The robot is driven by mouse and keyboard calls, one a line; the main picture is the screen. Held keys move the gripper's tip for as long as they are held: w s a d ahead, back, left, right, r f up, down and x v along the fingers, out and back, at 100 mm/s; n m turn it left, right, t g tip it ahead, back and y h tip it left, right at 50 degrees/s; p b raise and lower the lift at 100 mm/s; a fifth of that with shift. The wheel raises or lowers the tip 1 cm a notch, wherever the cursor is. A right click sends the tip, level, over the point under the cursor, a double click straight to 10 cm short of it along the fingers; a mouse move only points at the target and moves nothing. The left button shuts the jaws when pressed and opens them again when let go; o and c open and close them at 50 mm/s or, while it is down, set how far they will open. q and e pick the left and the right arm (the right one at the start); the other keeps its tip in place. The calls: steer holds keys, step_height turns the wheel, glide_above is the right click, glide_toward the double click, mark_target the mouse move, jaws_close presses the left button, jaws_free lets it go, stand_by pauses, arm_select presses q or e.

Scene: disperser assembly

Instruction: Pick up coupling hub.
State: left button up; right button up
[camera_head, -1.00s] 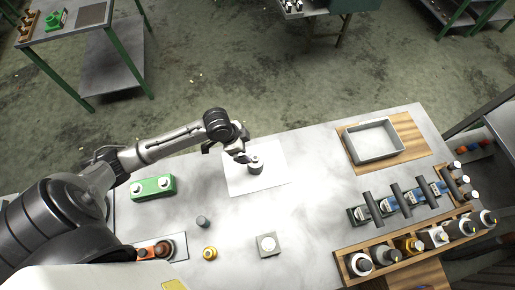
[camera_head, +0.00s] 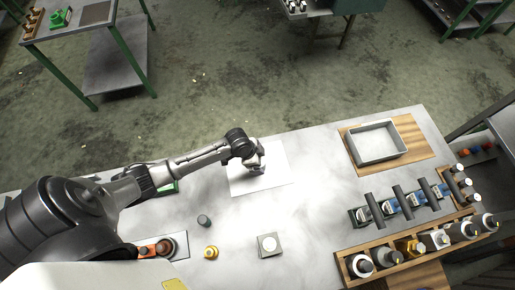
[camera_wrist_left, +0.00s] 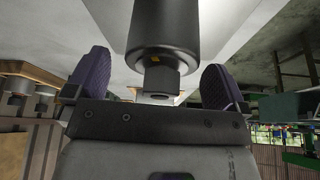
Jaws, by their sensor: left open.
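The likely coupling hub (camera_wrist_left: 165,35) is a dark grey stepped cylinder, wide with a narrower stub, on a pale surface in the left wrist view. My left gripper (camera_wrist_left: 155,72) is open, with one purple-grey finger pad on each side of the stub and gaps on both sides. In the head view the left gripper (camera_head: 257,161) is low over the white sheet (camera_head: 274,178) and hides most of the part. My right gripper is in neither view.
A grey tray (camera_head: 377,143) sits on a wooden board at the back right. A wooden rack (camera_head: 352,250) of cylindrical parts lines the right front. A small grey cylinder (camera_head: 204,220), a yellow part (camera_head: 211,252) and a square block (camera_head: 269,245) stand near the front.

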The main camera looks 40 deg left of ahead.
arm_select(q)
steer(key=shift+x, duration=1.05)
steer(key=shift+c, duration=0.2)
steer(key=c, duration=1.5)
steer(key=shift+r, duration=0.1)
steer(key=shift+c, duration=0.4)
steer(key=shift+r, duration=0.1)
